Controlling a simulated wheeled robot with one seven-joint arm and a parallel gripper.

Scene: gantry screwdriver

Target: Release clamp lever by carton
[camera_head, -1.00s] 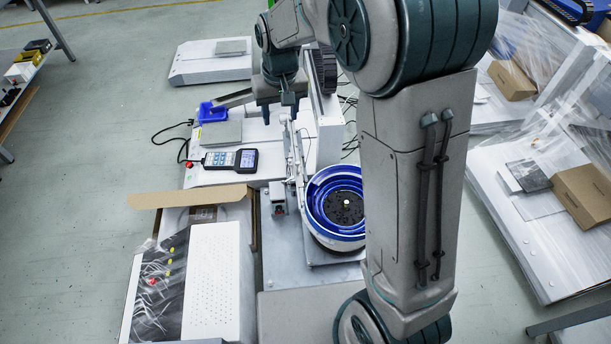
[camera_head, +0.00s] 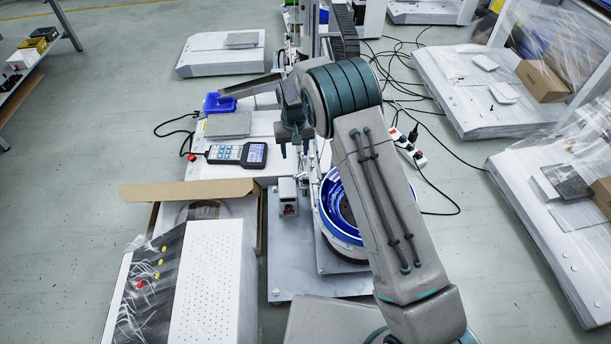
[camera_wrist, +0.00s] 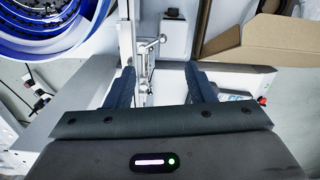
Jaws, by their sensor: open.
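A small silver clamp lever (camera_wrist: 147,47) shows in the wrist view on a pale upright rail, ahead of my fingertips. The open brown carton (camera_wrist: 268,42) is to its right, with its flap facing me. The carton also shows in the head view (camera_head: 188,192), left of the feeder rail. My gripper (camera_wrist: 158,70) is open and empty, its two dark fingers straddling the line of the rail, with the lever beyond them. In the head view my gripper (camera_head: 294,148) points down beside the rail; the lever is too small or hidden to make out there.
A blue bowl feeder (camera_head: 342,205) stands right of the rail, partly behind my arm. A handheld controller (camera_head: 237,154) lies on the white bench. A small grey block unit (camera_head: 288,190) stands between the carton and bowl. A perforated white box (camera_head: 212,275) is in front.

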